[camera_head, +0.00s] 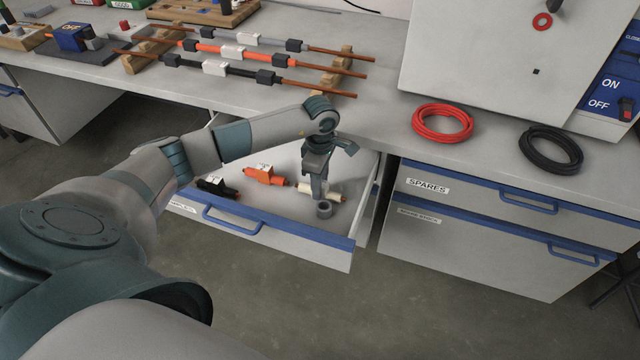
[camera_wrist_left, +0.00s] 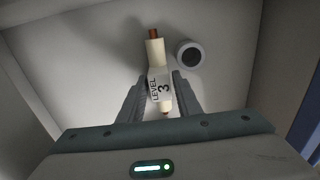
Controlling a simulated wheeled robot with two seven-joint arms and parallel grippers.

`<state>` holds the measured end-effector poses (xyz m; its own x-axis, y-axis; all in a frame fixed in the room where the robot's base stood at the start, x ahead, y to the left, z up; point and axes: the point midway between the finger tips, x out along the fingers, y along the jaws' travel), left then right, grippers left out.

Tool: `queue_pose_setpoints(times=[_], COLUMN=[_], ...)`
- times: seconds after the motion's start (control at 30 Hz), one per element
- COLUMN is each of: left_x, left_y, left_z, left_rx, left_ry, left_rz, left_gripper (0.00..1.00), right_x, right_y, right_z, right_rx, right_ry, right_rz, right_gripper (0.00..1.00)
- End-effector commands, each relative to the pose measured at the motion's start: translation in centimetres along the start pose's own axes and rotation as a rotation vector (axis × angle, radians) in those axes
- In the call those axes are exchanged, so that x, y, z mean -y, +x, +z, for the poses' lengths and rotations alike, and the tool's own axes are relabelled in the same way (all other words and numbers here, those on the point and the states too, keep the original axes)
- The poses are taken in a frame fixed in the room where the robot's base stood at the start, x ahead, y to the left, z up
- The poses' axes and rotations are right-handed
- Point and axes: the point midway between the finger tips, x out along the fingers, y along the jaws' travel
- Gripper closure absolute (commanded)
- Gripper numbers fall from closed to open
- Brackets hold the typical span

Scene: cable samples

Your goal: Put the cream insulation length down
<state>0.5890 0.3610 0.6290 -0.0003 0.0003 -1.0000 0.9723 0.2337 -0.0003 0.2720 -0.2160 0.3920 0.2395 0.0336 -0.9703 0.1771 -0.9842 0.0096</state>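The cream insulation length (camera_head: 334,188) is low in the open drawer (camera_head: 285,231), at its right end. In the left wrist view the cream length (camera_wrist_left: 155,53) has a copper-coloured tip and a white label (camera_wrist_left: 160,88) reading "LEVEL 3". My left gripper (camera_head: 322,192) points down into the drawer at the cream length. In the left wrist view its fingers (camera_wrist_left: 160,82) stand on either side of the label, very close to it. I cannot tell whether they press on it, or whether the piece touches the drawer floor. My right gripper is not in view.
A grey ring (camera_head: 324,209) sits in the drawer beside the cream length. An orange piece (camera_head: 264,175) and a black piece (camera_head: 217,187) lie further left in the drawer. Drawer walls surround the gripper. Red (camera_head: 442,122) and black (camera_head: 550,149) cable coils lie on the bench.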

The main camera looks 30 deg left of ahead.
Motion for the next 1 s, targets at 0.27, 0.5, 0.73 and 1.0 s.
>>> queue_pose_setpoints(times=[0.27, 0.5, 0.73, 1.0], left_x=[-0.1, -0.2, -0.1, 0.0], left_y=[-2.3, -6.5, -10.3, -12.1], left_z=[-0.1, 0.0, 0.0, 0.0], left_rx=[0.0, 0.001, 0.001, 0.0], left_ry=[0.0, 0.001, 0.001, 0.0], left_rz=[0.004, 0.005, 0.003, 0.0], left_gripper=[0.69, 0.69, 0.69, 0.69], right_x=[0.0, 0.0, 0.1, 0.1], right_y=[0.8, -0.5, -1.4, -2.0], right_z=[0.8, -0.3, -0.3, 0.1], right_rx=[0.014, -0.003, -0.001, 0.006], right_ry=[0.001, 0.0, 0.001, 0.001], right_rz=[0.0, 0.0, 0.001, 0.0], right_gripper=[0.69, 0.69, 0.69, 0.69])
